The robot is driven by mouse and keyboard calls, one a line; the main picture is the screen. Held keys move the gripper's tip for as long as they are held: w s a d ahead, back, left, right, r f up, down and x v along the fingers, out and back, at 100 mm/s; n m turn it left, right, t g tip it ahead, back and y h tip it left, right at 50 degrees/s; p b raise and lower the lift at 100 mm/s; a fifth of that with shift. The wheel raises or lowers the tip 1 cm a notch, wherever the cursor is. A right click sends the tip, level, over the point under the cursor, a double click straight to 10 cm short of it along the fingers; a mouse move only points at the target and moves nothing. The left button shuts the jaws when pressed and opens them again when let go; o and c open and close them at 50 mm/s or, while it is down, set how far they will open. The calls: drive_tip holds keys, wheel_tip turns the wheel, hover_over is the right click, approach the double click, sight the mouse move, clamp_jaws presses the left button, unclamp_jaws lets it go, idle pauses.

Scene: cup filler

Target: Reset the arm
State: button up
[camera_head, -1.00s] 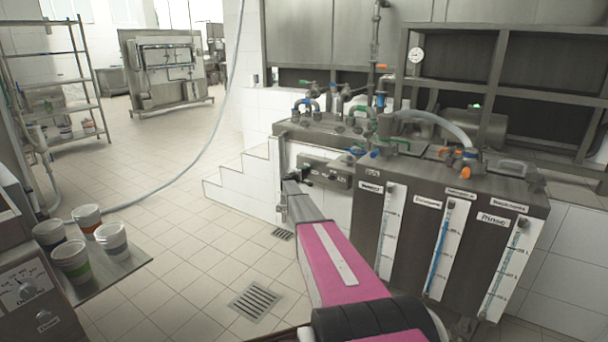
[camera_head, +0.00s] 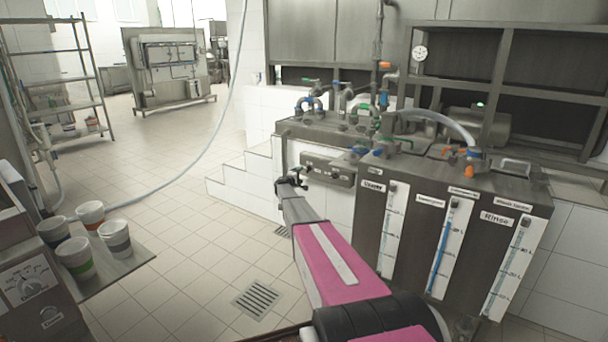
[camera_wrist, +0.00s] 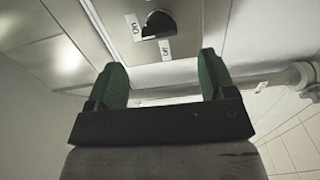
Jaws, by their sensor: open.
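My pink and grey arm reaches forward from the bottom of the head view. My gripper (camera_head: 291,179) is at its far end, beside the left side of the grey control box (camera_head: 328,169) on the filling machine. In the wrist view my gripper (camera_wrist: 165,80) shows two green fingers spread apart with nothing between them. A black rotary knob (camera_wrist: 159,24) with "On" and "Off" labels sits on a grey panel just beyond the fingertips. The fingers look apart from the knob.
Several cups (camera_head: 90,213) stand on a metal shelf (camera_head: 125,262) at the left. The filling machine (camera_head: 455,185) with gauge strips fills the right. A hose (camera_head: 200,160) hangs across the room. The tiled floor between is clear, with a drain grate (camera_head: 257,299).

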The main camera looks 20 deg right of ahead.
drive_tip(key=shift+v, duration=1.6)
drive_tip(key=s+a+f+m+g+y, duration=0.1)
drive_tip(key=s+a+m+g+y, duration=0.15)
drive_tip(key=s, duration=0.85)
drive_tip(key=s+a+f+m+g+y, duration=0.15)
drive_tip(key=s+a, duration=0.25)
drive_tip(key=s, duration=0.8)
drive_tip(key=s+a+m+g+y, duration=0.1)
drive_tip(key=s+a+m+g, duration=0.15)
drive_tip(key=s, duration=0.85)
drive_tip(key=s+a+g+y, duration=0.1)
drive_tip(key=s+a+y, duration=0.2)
drive_tip(key=s, duration=0.7)
drive_tip(key=s+a+r+g+y, duration=0.1)
drive_tip(key=s+a+g+y, duration=0.1)
drive_tip(key=s+a, duration=0.6)
drive_tip(key=s+a+r+g+y, duration=0.1)
drive_tip(key=s+a+y, duration=0.3)
drive_tip(key=s, duration=1)
drive_tip(key=shift+a+m, duration=0.45)
drive_tip(key=shift+a, duration=0.75)
